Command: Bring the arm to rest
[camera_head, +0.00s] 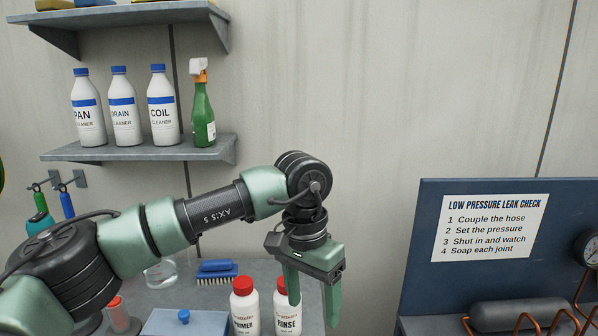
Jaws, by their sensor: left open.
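My left arm (215,215) comes in from the left, bends at the wrist and points its gripper downward. My left gripper (312,302) is open, with its two green fingers apart and nothing seen between them. It hangs in front of the counter's right end. The white RINSE bottle (288,318) with a red cap stands behind and just left of the fingers, and one finger partly covers it. I cannot tell whether they touch. My right gripper is not in view.
A white PRIMER bottle (244,310) and a blue brush (217,271) are on the counter (262,270). A wall shelf (140,150) above the arm holds white cleaner bottles (123,108) and a green spray bottle (203,112). A dark blue panel (430,240) with a gauge stands right.

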